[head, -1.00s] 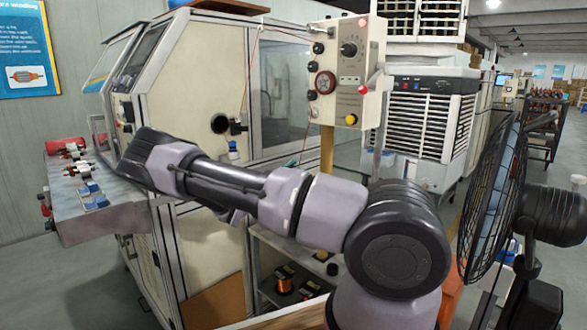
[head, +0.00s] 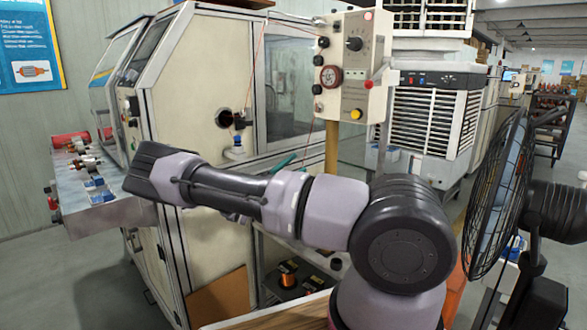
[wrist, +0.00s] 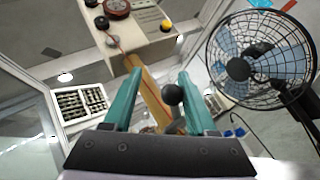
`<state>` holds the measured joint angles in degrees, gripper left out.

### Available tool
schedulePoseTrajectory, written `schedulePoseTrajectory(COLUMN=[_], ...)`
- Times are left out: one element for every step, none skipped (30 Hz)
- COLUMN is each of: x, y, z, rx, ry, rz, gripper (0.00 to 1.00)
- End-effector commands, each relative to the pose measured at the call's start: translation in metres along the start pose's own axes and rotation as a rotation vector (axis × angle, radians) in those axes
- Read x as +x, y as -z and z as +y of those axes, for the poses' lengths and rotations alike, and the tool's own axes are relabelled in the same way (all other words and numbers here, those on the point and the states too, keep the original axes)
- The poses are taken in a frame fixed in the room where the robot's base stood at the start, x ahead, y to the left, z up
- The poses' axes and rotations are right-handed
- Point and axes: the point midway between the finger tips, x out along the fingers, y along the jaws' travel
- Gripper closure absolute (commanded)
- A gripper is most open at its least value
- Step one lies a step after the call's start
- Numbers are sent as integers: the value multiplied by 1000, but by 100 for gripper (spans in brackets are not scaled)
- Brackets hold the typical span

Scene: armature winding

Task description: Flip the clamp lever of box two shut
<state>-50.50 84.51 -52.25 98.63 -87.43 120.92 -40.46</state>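My gripper (wrist: 157,78) has two teal fingers, standing apart and open. A round black ball knob (wrist: 173,94) shows between the fingers in the wrist view, near the right finger; I cannot tell whether it touches. A control box (head: 352,65) on a post has a dial, several buttons and a red ball-ended lever (head: 369,84). The box also shows at the top of the wrist view (wrist: 150,22). In the head view my arm hides most of the gripper; a bit of teal (head: 284,161) shows above the arm. No box is visibly labelled two.
A cream machine cabinet (head: 190,90) stands behind my arm. A metal bench (head: 85,195) with small fixtures is at the left. A yellow post (head: 331,150) carries the control box. A black fan (head: 497,200) stands close at the right.

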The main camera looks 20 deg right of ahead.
Motion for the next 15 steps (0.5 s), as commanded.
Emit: schedulePoseTrajectory(x=[0,0,0,0,-1,-4,-6,-10,-16,-21,-26,-35,-41,-48,-57], y=[0,0,0,0,0,0,0,0,0,0,0,0,0,0,0], z=[0,0,0,0,0,0,0,0,1,1,1,1,1,1,1], rx=[0,0,0,0,0,1,2,3,3,4,4,5,5,7,7], ry=[0,0,0,0,0,-1,-1,-2,-3,-5,-5,-5,-5,-5,-6], rz=[0,0,0,0,0,0,0,1,1,1,2,2,2,2,3], gripper=[43,43,43,43,43,43,43,43,43,43,43,43,43,43,43])
